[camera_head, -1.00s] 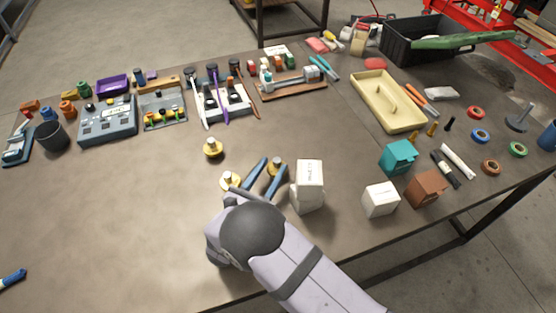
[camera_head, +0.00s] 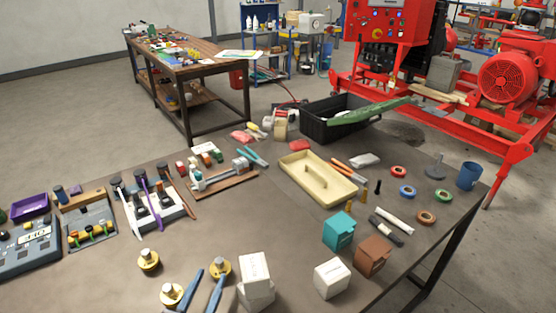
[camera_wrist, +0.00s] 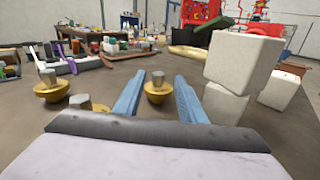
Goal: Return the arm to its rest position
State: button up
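My gripper (camera_head: 209,276) is at the bottom of the head view. Its two blue fingers also show in the wrist view (camera_wrist: 159,76), spread apart and holding nothing. A brass round piece with a grey stub (camera_wrist: 158,90) shows in the gap between the fingers, low at the tabletop; in the head view it is by the right fingertip (camera_head: 220,268). Two similar brass pieces (camera_head: 148,260) (camera_head: 171,294) stand to the left. The rest of my arm is below the head view's edge.
Stacked white boxes (camera_head: 255,272) stand close right of the fingers. A white box (camera_head: 332,278), teal box (camera_head: 339,231) and brown box (camera_head: 373,256) lie further right. A cream tray (camera_head: 318,180) and black crate (camera_head: 340,118) are behind. Bare tabletop (camera_head: 270,225) lies beyond the fingers.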

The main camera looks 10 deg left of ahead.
jog(key=w+r+m+g+h+b, duration=0.25)
jog(key=r+m, duration=0.25)
jog(key=m, duration=0.3)
jog(key=w+r+m+g+h+b, duration=0.1)
jog(key=r+m+g+b, duration=0.25)
jog(key=m, duration=0.45)
jog(key=w+d+r+m+g+p, duration=0.1)
jog(key=w+d+r+m, duration=0.15)
jog(key=d, duration=0.25)
jog(key=w+d+r+m+g+p, duration=0.1)
jog(key=w+d+r+m, duration=0.1)
jog(key=d+m, duration=0.2)
jog(key=s+d+f+m+g+p, duration=0.2)
jog(key=d+m+g+p, duration=0.15)
jog(key=d, duration=0.75)
jog(key=s+d+f+m+g+p, duration=0.2)
jog(key=s+d+g, duration=0.15)
jog(key=d, duration=0.75)
jog(key=s+d+f+m+g+y+p, duration=0.2)
jog(key=s+d+m, duration=0.4)
jog(key=s, duration=0.6)
jog(key=d+f+y+p, duration=0.1)
jog(key=d+y+p, duration=0.1)
jog(key=shift+s+d+f+m+g, duration=0.25)
jog(key=shift+s+d+m+g, duration=0.05)
jog(key=shift+s+m+g, duration=0.1)
jog(key=shift+o, duration=0.5)
jog(key=shift+r, duration=0.1)
